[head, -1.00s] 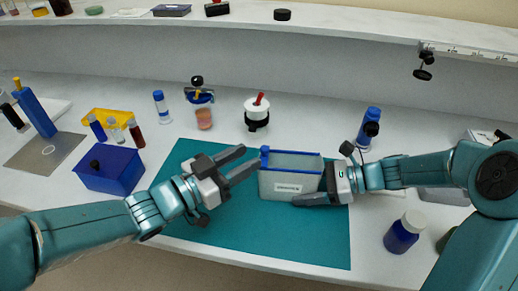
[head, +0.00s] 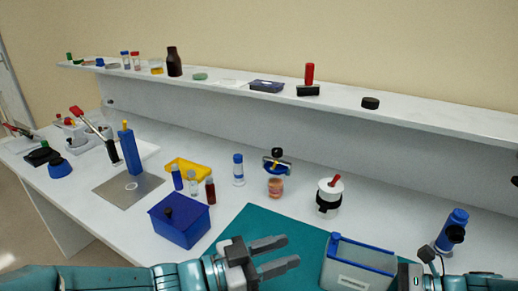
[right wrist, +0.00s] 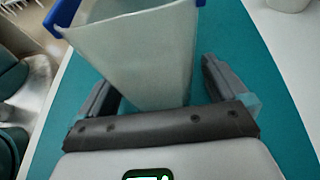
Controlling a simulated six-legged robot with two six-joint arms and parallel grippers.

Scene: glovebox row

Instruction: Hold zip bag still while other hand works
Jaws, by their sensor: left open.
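The zip bag (head: 350,278) is a translucent, box-shaped pouch with a blue zip edge and a white label. It stands upright on the teal mat (head: 262,222); the head view's lower edge cuts off its bottom. My left gripper (head: 290,251) is open and empty, left of the bag, its fingers pointing toward it with a gap between. My right gripper is at the bag's right side in the head view, its fingers out of sight there. In the right wrist view its fingers (right wrist: 157,75) stand apart on either side of the bag (right wrist: 140,50), with gaps showing.
A blue box (head: 180,222), a yellow tray (head: 187,166) and small vials (head: 210,190) stand left of the mat. A white pot with a red handle (head: 329,195) stands behind the bag. A blue bottle (head: 452,230) is at right. A shelf (head: 220,88) runs along the back.

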